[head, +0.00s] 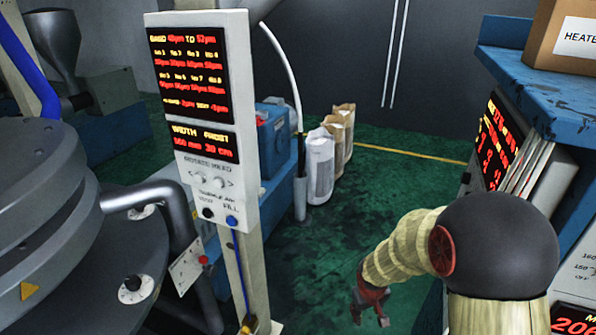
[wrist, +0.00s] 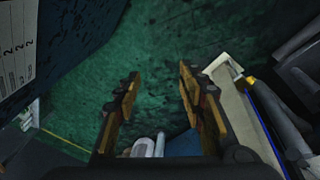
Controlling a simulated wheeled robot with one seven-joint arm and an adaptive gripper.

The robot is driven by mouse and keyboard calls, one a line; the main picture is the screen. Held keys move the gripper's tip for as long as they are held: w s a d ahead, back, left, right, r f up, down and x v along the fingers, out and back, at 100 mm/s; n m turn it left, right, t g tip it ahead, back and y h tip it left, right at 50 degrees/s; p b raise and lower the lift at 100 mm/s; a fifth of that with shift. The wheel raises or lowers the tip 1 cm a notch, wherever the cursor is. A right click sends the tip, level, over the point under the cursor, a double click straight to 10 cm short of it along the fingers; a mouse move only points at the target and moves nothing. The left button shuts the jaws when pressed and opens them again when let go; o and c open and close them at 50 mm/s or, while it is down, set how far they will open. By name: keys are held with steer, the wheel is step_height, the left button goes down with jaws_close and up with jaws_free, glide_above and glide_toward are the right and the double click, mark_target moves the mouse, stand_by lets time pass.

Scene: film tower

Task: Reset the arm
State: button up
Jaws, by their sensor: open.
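My arm comes in from the lower right of the head view, with a dark round joint and a cream ribbed sleeve. My gripper (head: 369,303) hangs at its end, low over the green floor and right of the control post (head: 203,110). In the wrist view my gripper (wrist: 158,90) shows two orange-brown fingers spread apart. Nothing is between them but a view of the floor. Nothing is held.
A blue shelf (head: 520,68) with a cardboard box (head: 565,35) and a red-lit display (head: 500,140) stands right, close to my arm. Round grey machinery (head: 50,200) fills the left. Several sacks (head: 320,165) stand at the back. Green floor (head: 335,245) is clear in the middle.

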steer(key=s+a+r+m+t, duration=0.1)
steer(key=s+r, duration=1)
steer(key=r, duration=0.4)
steer(key=s+r+m+t+y, duration=0.1)
steer(key=s+r+m+t, duration=0.1)
steer(key=s+r, duration=1)
step_height(320, 180, up, 4)
steer(key=shift+a+f, duration=0.25)
steer(key=shift+a, duration=0.1)
stand_by(4.7)
